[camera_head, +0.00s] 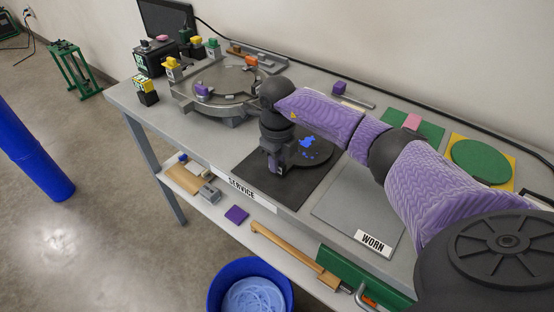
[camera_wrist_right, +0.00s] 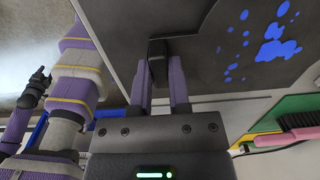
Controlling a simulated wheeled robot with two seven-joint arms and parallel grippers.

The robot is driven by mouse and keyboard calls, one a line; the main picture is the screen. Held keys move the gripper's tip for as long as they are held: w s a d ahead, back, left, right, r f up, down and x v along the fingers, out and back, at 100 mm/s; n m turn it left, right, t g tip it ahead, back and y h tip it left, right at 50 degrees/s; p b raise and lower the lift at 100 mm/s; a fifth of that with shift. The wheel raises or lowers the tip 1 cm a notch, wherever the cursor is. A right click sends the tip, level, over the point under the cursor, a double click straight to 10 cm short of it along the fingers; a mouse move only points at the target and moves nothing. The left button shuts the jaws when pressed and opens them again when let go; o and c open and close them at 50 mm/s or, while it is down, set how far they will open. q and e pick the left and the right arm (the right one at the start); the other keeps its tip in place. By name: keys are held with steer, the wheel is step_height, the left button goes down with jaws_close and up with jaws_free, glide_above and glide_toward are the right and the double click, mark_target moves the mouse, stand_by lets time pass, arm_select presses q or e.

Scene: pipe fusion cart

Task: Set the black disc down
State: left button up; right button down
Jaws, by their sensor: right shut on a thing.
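The black disc (camera_head: 318,165), with bright blue blotches on top, is over the dark square mat (camera_head: 257,178) behind the SERVICE label. My right gripper (camera_head: 277,167) points down at the disc's left side. In the right wrist view its two fingers (camera_wrist_right: 160,88) are shut on a black upright grip piece (camera_wrist_right: 158,50) at the disc (camera_wrist_right: 215,65). The arm hides part of the disc in the head view. I cannot tell whether the disc touches the mat.
A grey plate labelled WORN (camera_head: 350,208) lies right of the mat. A round grey fixture (camera_head: 222,92) stands to the left. A lower shelf holds tools, and a blue bucket (camera_head: 250,285) stands below.

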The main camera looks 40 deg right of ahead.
steer(key=shift+f, duration=0.15)
steer(key=c, duration=0.6)
jaws_free()
